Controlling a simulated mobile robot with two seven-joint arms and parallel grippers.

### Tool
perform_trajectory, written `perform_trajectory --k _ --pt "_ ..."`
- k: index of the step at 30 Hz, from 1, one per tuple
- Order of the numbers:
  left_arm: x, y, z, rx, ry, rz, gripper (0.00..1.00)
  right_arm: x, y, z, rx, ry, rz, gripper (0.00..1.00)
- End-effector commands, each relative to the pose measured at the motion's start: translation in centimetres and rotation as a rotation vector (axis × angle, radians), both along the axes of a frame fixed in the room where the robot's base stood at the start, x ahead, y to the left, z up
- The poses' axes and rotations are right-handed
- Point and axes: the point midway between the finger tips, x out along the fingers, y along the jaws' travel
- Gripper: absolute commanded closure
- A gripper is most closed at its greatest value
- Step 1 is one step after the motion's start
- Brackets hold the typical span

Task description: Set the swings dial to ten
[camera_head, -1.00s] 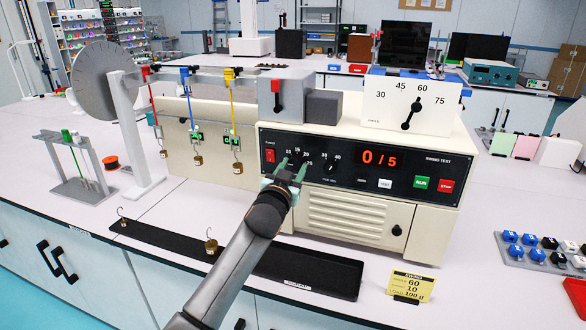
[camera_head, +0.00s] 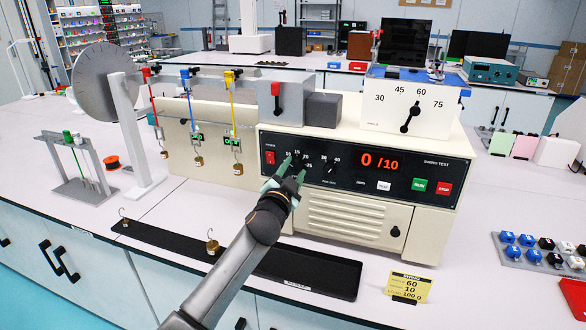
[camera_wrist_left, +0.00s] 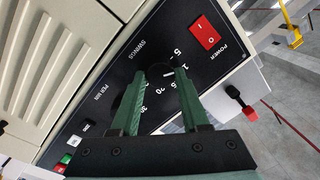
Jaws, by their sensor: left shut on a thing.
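The tester's front panel (camera_head: 350,160) is black, and its red display (camera_head: 380,162) reads 0/10. My left gripper (camera_head: 289,172) is at the swings dial, which its fingers mostly hide in the head view. In the left wrist view the green fingers (camera_wrist_left: 160,75) are shut on the dark swings dial (camera_wrist_left: 160,71), beside the SWINGS label. Printed numbers surround the dial, some covered by the fingers. My right gripper is not in view.
The per-minute dial (camera_head: 330,168) is just right of the gripper, and the red power switch (camera_head: 270,157) is to its left. A yellow card (camera_head: 410,287) reading 60, 10, 100 g stands in front. A black tray (camera_head: 310,272) lies below the arm.

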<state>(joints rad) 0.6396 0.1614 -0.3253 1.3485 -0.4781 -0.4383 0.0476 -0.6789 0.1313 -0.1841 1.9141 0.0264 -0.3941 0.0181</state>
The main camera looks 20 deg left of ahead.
Motion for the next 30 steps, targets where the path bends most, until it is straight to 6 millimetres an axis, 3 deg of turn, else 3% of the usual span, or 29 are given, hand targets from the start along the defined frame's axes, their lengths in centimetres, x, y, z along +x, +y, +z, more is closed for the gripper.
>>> perform_trajectory --k 12,30 --pt "0.00 0.04 -0.07 0.229 -0.007 0.001 1.00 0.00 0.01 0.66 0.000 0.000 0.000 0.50" --pt "0.00 0.04 -0.12 0.273 -0.008 0.000 1.00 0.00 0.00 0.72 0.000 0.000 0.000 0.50"
